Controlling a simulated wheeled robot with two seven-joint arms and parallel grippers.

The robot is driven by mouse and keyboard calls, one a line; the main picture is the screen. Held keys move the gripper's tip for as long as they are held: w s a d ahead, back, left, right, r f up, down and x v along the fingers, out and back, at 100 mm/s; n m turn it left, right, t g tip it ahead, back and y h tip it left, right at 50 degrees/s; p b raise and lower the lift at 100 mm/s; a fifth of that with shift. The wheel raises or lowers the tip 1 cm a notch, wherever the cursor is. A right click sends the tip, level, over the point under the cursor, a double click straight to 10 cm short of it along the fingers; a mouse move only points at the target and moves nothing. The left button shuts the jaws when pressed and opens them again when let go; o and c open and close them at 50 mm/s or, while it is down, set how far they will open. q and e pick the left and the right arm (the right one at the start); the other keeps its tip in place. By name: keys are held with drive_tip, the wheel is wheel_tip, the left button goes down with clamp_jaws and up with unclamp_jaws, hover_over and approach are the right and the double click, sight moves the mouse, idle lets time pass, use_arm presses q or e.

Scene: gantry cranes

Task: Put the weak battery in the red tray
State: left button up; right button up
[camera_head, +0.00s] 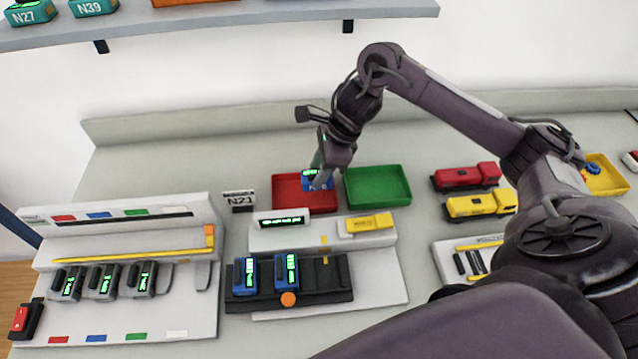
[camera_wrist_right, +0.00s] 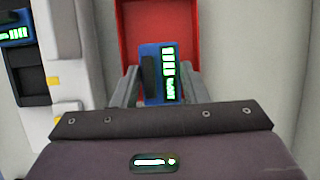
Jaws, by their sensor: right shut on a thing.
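My right gripper (camera_head: 322,178) is shut on a blue battery (camera_head: 318,180) with a green-lit display. I cannot tell whether the battery touches the tray floor. Two more blue batteries, one on the left (camera_head: 246,275) and one on the right (camera_head: 287,270), stand in the black rack (camera_head: 325,280). My left gripper is not in view.
A green tray (camera_head: 378,186) stands right of the red tray. A tester with a lit display (camera_head: 283,222) and a yellow block (camera_head: 370,223) is in front. Red (camera_head: 466,177) and yellow (camera_head: 478,205) locomotives are at right.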

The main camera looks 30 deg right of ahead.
wheel_tip(320, 180, down, 4)
drive_tip(key=shift+f+b, duration=0.1)
drive_tip(key=shift+b, duration=0.2)
drive_tip(key=o, duration=1.1)
drive_tip(key=p+v, duration=0.1)
drive_tip(key=v, duration=1.1)
drive_tip(key=shift+p, duration=0.3)
drive_tip(key=shift+s, duration=0.1)
